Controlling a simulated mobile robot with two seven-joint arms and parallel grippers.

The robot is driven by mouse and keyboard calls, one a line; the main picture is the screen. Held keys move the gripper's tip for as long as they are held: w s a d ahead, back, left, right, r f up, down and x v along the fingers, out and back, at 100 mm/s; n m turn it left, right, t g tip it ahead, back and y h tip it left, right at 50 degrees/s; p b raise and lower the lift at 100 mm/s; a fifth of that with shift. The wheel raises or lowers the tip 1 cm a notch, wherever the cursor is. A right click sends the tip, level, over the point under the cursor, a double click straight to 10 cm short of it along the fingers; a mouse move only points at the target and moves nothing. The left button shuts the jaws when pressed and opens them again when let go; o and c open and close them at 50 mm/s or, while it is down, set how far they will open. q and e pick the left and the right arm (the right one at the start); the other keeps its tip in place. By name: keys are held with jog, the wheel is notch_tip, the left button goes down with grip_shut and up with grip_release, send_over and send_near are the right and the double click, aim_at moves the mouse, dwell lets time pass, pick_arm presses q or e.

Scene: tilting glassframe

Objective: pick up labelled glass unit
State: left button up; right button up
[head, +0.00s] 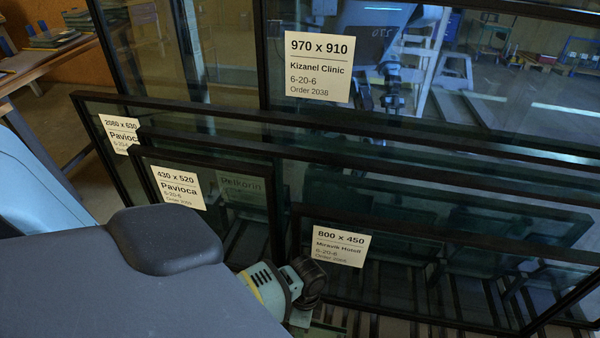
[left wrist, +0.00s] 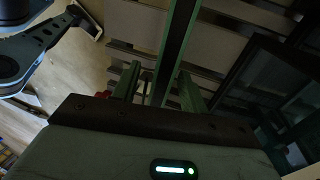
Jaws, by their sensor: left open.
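Several black-edged glass units with white labels lean in a stack in the head view. The smaller front ones are the 430 x 520 Pavioca unit (head: 230,228) and the 800 x 450 Miravik Hotell unit (head: 430,272). Behind them stand the 2080 x 630 Pavioca unit (head: 96,147) and the tall 970 x 910 Kizanel Clinic unit (head: 262,75). My left gripper (left wrist: 160,90) is open in the left wrist view. A narrow dark unit edge (left wrist: 178,42) runs between its fingers; I cannot tell which unit or whether they touch. My right gripper is out of view.
Slats of the rack (head: 375,297) show under the units. A workbench (head: 42,70) stands at the far left. My left arm fills the lower left of the head view, close to the front units. Another dark-framed pane (left wrist: 290,95) is at right in the wrist view.

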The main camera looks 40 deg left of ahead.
pick_arm(q)
grip_shut()
jog(key=shift+w+r, duration=0.1)
dwell(1.2)
